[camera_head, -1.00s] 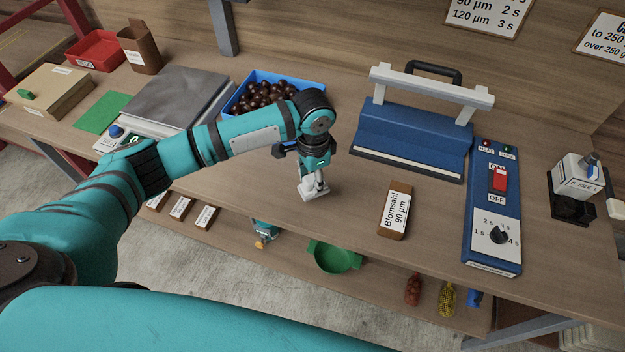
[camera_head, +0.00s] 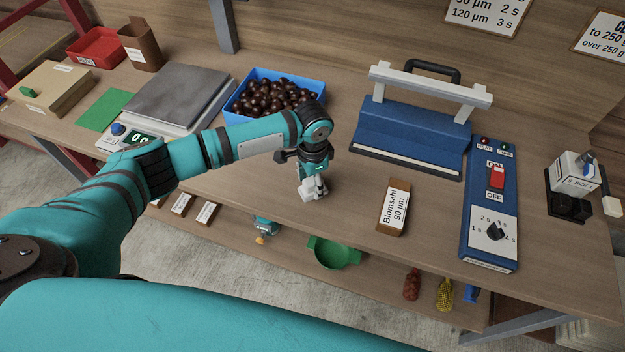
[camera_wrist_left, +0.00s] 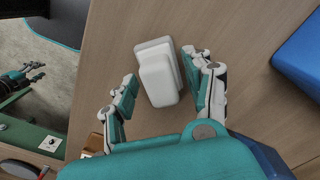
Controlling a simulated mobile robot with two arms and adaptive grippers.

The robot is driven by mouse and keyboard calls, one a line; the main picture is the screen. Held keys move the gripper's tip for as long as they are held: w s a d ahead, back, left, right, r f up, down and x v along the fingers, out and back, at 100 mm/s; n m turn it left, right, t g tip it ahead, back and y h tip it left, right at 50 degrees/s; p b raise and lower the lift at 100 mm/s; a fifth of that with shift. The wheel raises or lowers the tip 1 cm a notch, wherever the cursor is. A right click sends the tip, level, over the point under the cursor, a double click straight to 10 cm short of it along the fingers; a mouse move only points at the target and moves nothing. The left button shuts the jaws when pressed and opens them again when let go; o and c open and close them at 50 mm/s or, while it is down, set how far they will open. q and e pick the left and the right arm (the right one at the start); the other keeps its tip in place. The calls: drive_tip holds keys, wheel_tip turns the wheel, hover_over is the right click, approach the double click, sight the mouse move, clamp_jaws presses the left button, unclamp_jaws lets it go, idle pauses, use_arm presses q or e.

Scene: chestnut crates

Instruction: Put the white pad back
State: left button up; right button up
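The white pad (camera_wrist_left: 158,75) is a pale block with a stepped top, lying on the wooden table in the left wrist view. My left gripper (camera_wrist_left: 165,88) is open around it, with one finger on each side. The right-hand finger is very close to the pad; a gap shows at the left-hand one. In the head view my left gripper (camera_head: 312,188) points down near the table's front edge and largely hides the pad. My right gripper (camera_wrist_left: 34,72) appears small at the left of the wrist view, its fingers apart and empty.
A blue crate of chestnuts (camera_head: 236,104) and a scale (camera_head: 180,98) stand behind and left of the gripper. The blue sealer (camera_head: 410,135), a Blomsahl box (camera_head: 394,207) and a switch panel (camera_head: 490,205) stand to the right. A black holder (camera_head: 570,207) is farther right.

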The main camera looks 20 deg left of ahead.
sight(313, 180)
use_arm(q)
drive_tip(key=shift+r, duration=0.1)
wheel_tip(313, 180, up, 12)
drive_tip(key=b, duration=0.1)
drive_tip(key=shift+b, duration=0.35)
idle(1.6)
